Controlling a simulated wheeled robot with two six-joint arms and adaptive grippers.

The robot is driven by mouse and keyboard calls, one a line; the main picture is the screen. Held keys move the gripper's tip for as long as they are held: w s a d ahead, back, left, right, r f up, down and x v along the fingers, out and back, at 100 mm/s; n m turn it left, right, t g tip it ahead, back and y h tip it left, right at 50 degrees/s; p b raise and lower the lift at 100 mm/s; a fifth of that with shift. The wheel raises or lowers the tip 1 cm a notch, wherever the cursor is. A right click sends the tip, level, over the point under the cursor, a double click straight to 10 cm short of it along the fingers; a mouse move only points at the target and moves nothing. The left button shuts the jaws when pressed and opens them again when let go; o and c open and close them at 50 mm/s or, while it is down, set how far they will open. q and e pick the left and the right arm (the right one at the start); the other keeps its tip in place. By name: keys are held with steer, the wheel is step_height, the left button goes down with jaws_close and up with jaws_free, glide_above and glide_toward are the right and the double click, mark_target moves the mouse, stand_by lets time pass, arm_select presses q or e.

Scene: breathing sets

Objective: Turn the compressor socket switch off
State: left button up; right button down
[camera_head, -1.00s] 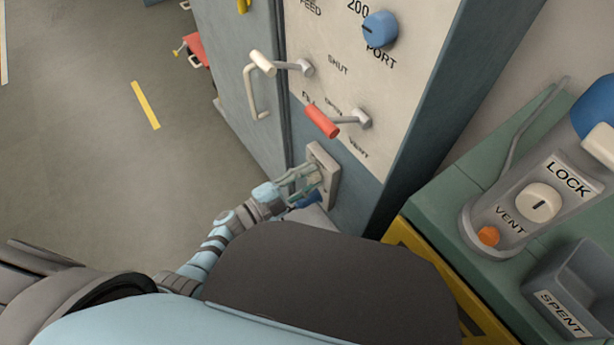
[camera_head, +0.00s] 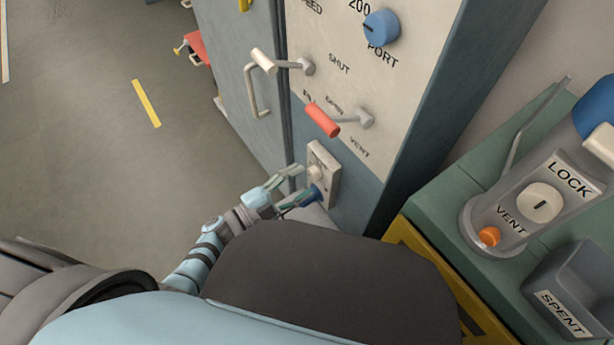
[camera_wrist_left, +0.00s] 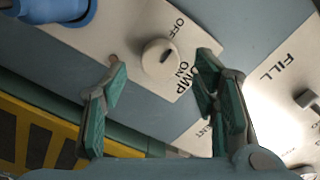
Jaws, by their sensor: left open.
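The compressor socket is a pale plate (camera_head: 325,168) low on the panel cabinet, with a round cream knob (camera_head: 315,172) and a blue plug (camera_head: 314,194) below it. My left gripper (camera_head: 309,181) is open just in front of the plate, its fingers apart and empty. In the left wrist view the round switch knob (camera_wrist_left: 160,58) shows between the open fingers (camera_wrist_left: 158,62), apart from both, with OFF and ON printed beside it. I cannot tell which label its dark mark points to. The blue plug (camera_wrist_left: 52,8) is at the top left. My right gripper is not in view.
Above the socket, the panel (camera_head: 335,75) carries a red-handled lever (camera_head: 322,120), a cream-handled lever (camera_head: 264,62) and a blue knob (camera_head: 381,28). A green bench (camera_head: 440,205) with a grey LOCK/VENT device (camera_head: 500,225) and a SPENT bin (camera_head: 560,300) stands right. Open floor is left.

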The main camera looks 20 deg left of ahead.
arm_select(q)
steer(key=v, duration=0.9)
